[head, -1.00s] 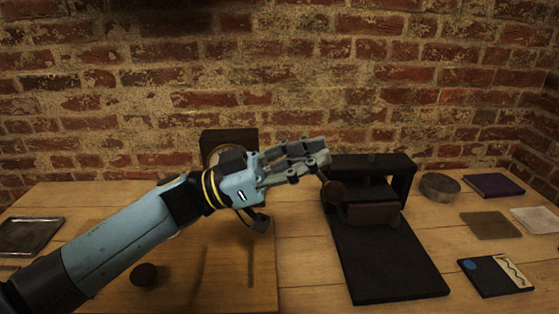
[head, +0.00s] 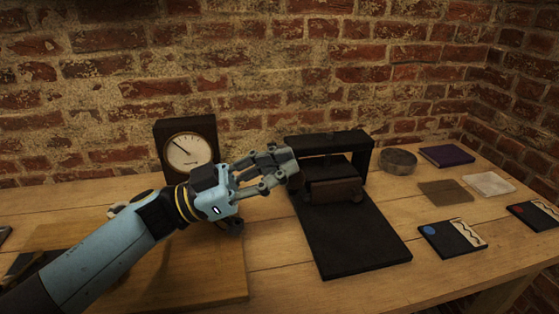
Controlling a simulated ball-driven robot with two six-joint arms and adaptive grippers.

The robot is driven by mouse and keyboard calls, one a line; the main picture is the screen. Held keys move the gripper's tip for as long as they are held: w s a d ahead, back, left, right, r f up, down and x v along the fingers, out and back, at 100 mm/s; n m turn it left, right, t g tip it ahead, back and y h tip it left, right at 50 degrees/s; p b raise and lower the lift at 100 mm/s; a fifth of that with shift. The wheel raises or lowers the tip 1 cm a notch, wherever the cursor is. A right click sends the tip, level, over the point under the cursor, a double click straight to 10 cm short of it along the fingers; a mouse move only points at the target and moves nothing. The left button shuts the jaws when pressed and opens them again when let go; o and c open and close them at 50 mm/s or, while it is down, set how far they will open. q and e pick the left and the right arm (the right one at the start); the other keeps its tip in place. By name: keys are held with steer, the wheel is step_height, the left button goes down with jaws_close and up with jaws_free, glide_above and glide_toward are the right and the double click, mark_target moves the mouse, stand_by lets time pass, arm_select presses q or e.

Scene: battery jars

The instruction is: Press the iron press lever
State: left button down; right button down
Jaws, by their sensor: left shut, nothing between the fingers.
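The black iron press (head: 357,240) stands on the table right of centre, with a flat base plate and an upright frame at its back. A brown block (head: 334,190) sits between the frame's posts. My left gripper (head: 292,163) reaches in from the left, shut and empty, with its fingertips at the left side of the frame. A dark rounded part, perhaps the lever's end, shows just by the fingertips and is partly hidden. I cannot tell whether the fingers touch it. My right gripper is not in view.
A dial gauge (head: 188,151) stands behind my left wrist. A wooden board (head: 205,270) lies under my arm. To the right are a round tin (head: 398,162), a purple book (head: 447,156), flat pads and two patterned cards (head: 452,239). A brick wall closes the back.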

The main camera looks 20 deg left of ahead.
arm_select(q)
step_height(320, 180, down, 9)
steer(key=s+m+g+b, duration=0.1)
steer(key=m+g+b, duration=0.2)
steer(key=m+b, duration=0.4)
steer(key=shift+s+d+r+m+g+h, duration=0.15)
steer(key=shift+s+d+m+g+h, duration=0.05)
steer(key=shift+d+m+g+h, duration=0.25)
step_height(320, 180, up, 10)
steer(key=shift+s, duration=0.1)
stand_by(0.5)
